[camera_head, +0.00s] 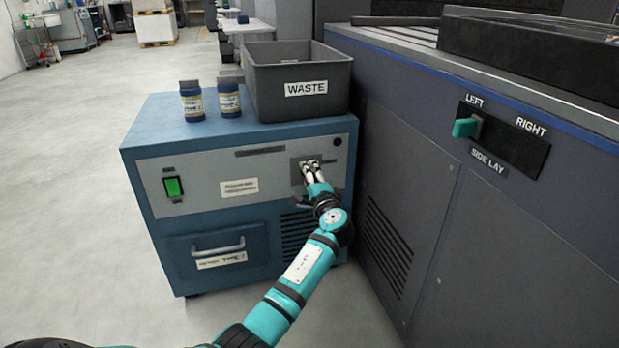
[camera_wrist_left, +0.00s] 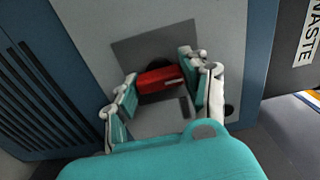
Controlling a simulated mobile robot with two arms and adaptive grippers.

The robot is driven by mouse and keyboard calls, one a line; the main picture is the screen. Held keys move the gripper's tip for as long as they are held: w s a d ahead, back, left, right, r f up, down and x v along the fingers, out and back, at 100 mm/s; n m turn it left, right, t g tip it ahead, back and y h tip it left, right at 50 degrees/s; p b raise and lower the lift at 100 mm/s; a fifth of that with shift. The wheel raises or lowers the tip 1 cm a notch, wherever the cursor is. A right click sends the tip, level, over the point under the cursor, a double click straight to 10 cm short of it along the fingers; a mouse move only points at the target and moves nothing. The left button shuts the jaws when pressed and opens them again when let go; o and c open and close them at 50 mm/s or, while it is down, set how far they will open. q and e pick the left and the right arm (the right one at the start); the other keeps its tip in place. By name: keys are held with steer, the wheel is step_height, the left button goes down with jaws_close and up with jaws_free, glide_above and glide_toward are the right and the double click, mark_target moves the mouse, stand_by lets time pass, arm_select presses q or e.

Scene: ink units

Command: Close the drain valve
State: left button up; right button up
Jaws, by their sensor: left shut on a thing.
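The drain valve shows in the left wrist view as a red handle (camera_wrist_left: 160,78) over a dark round hub on a grey plate (camera_wrist_left: 140,48). My left gripper (camera_wrist_left: 157,88) is shut on the red handle, with one finger at each end of it. In the head view my left gripper (camera_head: 311,172) is at the right part of the blue cabinet's grey front panel (camera_head: 275,178), and it hides the handle there. My right gripper is not in view.
The blue cabinet (camera_head: 140,135) carries a dark WASTE bin (camera_head: 300,75) and two blue bottles (camera_head: 191,102). A green switch (camera_head: 173,187) and a drawer handle (camera_head: 217,248) are on its front. A large machine (camera_head: 420,160) stands close on the right. Floor is clear at left.

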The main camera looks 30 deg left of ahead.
arm_select(q)
steer(key=o, duration=1.2)
steer(key=shift+c, duration=0.2)
steer(key=v, duration=1.2)
steer(key=shift+s+f, duration=0.1)
